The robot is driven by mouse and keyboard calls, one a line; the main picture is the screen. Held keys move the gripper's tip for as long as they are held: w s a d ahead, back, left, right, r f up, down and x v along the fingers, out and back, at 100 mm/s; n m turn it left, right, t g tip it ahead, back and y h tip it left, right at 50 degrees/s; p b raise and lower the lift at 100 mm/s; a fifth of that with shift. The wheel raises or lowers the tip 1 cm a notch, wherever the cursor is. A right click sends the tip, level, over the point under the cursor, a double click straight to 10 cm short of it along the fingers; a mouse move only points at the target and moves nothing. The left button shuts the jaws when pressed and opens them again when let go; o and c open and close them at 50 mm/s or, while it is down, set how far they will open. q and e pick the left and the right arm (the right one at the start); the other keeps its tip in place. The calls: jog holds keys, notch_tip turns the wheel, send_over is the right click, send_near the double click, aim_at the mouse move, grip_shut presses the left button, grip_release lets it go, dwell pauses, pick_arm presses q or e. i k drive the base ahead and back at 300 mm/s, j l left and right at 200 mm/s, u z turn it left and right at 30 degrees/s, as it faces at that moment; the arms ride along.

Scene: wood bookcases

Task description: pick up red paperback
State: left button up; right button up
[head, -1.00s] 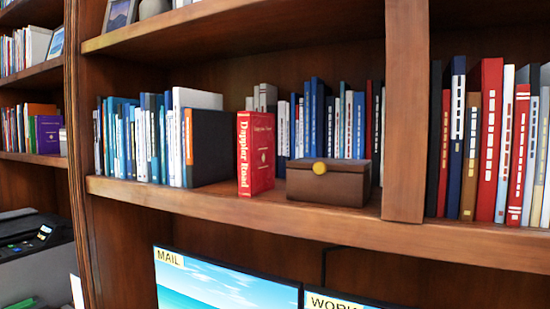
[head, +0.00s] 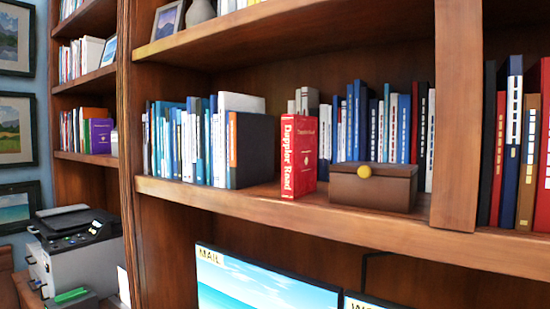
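The red paperback (head: 299,158), with "Doppler Road" on its spine, stands upright near the front edge of the middle bookcase shelf (head: 240,198). A dark book with an orange spine (head: 250,150) stands to its left, with a gap between. A brown box with a yellow knob (head: 374,187) sits close on its right. Neither of my grippers shows in the head view.
Rows of blue and white books (head: 180,140) fill the shelf's left part and stand behind the box. A vertical divider (head: 458,110) is at the right. Monitors (head: 265,285) stand below. A printer (head: 75,250) is at the lower left.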

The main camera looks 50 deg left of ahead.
aim_at(299, 132)
jog(key=l+u, duration=0.1)
jog(key=u, duration=0.3)
jog(key=l+u, duration=0.1)
jog(key=u, duration=0.3)
jog(key=k+u, duration=0.1)
jog(key=u, duration=0.3)
jog(key=k+l+u, duration=0.1)
jog(key=u, duration=0.3)
